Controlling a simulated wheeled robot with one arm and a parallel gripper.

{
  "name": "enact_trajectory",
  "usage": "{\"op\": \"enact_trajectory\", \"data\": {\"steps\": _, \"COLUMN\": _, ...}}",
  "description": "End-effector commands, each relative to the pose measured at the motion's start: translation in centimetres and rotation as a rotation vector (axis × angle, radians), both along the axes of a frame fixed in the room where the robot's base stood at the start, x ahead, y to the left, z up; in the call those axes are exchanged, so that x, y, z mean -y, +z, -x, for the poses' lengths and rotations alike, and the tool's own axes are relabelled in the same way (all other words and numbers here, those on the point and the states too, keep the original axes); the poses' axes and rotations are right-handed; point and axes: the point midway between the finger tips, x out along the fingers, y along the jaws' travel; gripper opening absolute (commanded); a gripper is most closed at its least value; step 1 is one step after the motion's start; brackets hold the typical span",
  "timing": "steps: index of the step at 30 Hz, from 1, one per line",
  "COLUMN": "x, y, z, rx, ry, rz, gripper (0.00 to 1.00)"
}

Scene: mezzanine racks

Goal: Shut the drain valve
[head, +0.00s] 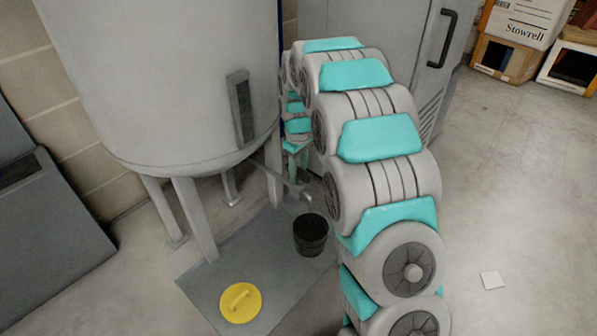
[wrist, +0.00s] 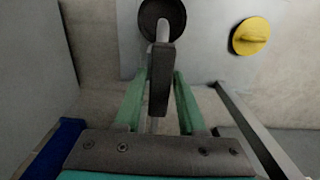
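The drain pipe (head: 285,182) runs out from under the big grey tank (head: 170,70), its spout above a black bucket (head: 311,236). In the wrist view a dark valve lever (wrist: 162,78) lies roughly in line with the pale pipe (wrist: 163,32), with the bucket (wrist: 150,12) beyond. My gripper (wrist: 161,76) has its two green fingers apart, one on each side of the lever, with visible gaps; I see no firm contact. In the head view my gripper (head: 297,152) is small and partly hidden behind my arm, and the lever is not clear there.
A yellow lid with a handle (head: 240,302) lies on the grey floor plate (head: 205,287); it also shows in the wrist view (wrist: 249,36). Tank legs (head: 194,215) stand close by. A grey cabinet (head: 385,30) is behind my arm. The floor at right is mostly clear.

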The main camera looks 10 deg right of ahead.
Motion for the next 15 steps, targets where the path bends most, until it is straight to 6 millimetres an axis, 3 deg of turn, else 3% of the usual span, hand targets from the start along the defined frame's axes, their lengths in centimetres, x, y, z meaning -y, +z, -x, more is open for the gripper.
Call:
{"op": "enact_trajectory", "data": {"steps": 1, "x": -0.01, "y": 0.01, "z": 0.01, "rx": 0.0, "ry": 0.0, "rz": 0.0, "gripper": 0.33}}
{"op": "enact_trajectory", "data": {"steps": 10, "x": -0.01, "y": 0.01, "z": 0.01, "rx": 0.0, "ry": 0.0, "rz": 0.0, "gripper": 0.0}}
{"op": "enact_trajectory", "data": {"steps": 15, "x": -0.01, "y": 0.02, "z": 0.01, "rx": 0.0, "ry": 0.0, "rz": 0.0, "gripper": 0.0}}
